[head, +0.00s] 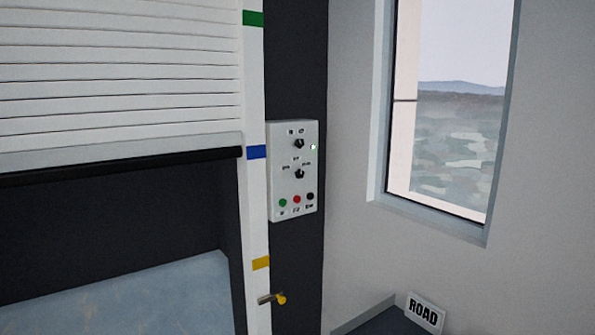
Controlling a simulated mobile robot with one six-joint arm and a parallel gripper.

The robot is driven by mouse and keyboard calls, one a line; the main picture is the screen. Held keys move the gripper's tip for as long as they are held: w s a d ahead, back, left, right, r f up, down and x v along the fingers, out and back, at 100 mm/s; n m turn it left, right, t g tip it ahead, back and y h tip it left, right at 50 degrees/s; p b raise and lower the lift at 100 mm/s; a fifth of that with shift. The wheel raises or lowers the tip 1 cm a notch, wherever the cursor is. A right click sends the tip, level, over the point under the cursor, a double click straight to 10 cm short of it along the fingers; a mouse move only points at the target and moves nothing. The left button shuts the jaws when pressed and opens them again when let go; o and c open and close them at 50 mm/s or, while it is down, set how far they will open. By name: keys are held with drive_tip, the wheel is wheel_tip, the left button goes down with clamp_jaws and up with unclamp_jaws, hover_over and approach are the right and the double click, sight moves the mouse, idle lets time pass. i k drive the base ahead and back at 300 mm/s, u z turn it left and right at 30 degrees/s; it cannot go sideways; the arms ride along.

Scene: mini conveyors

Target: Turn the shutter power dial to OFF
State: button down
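A pale control box (274,170) is fixed to a dark wall strip right of the shutter. It carries an upper black dial (299,144) with small labels above it and a lower black dial (299,174) with labels around it. The lettering is too small to read, so I cannot tell which dial is the power dial or where either points. A small white spot (313,147) shows beside the upper dial. Green, red and black buttons sit in a row below. The white slatted shutter (120,75) is partly down, with a black bottom edge. My gripper is not in view.
A white post (256,205) with green, blue and yellow bands stands left of the box. A yellow-tipped lever (279,298) sticks out near its foot. A window (450,110) and a ROAD sign (424,312) are at the right. The space before the box looks clear.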

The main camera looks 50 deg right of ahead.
sight(299, 143)
drive_tip(key=z, duration=4.35)
drive_tip(key=i, duration=0.1)
drive_tip(key=u, duration=2.8)
drive_tip(key=k, duration=0.9)
drive_tip(key=u, duration=0.15)
drive_tip(key=i, duration=0.75)
drive_tip(key=u, duration=0.05)
